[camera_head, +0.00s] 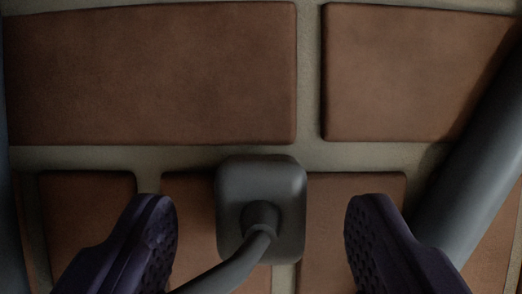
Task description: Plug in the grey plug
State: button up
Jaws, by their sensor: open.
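The grey plug (286,190) is a rounded square block against a brick surface, low in the middle of the view. A thick grey cord (225,274) leaves its near face and bends down to the left. My gripper (261,220) is open, with one dark purple finger on each side of the plug. A gap shows between each finger and the plug, and neither finger appears to touch it. No socket shows, and the plug's far side and prongs are hidden.
Reddish-brown bricks (150,75) with pale mortar fill the background. A thick grey tube-like bar (480,150) runs diagonally along the right, close to the right finger. A dark edge lies along the left border. The space above the plug is clear.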

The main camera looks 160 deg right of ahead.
jog(key=shift+w+a+f, duration=0.1)
jog(key=shift+w+f, duration=0.15)
jog(key=shift+f, duration=0.3)
jog(key=c, duration=1.1)
jog(key=shift+r, duration=0.1)
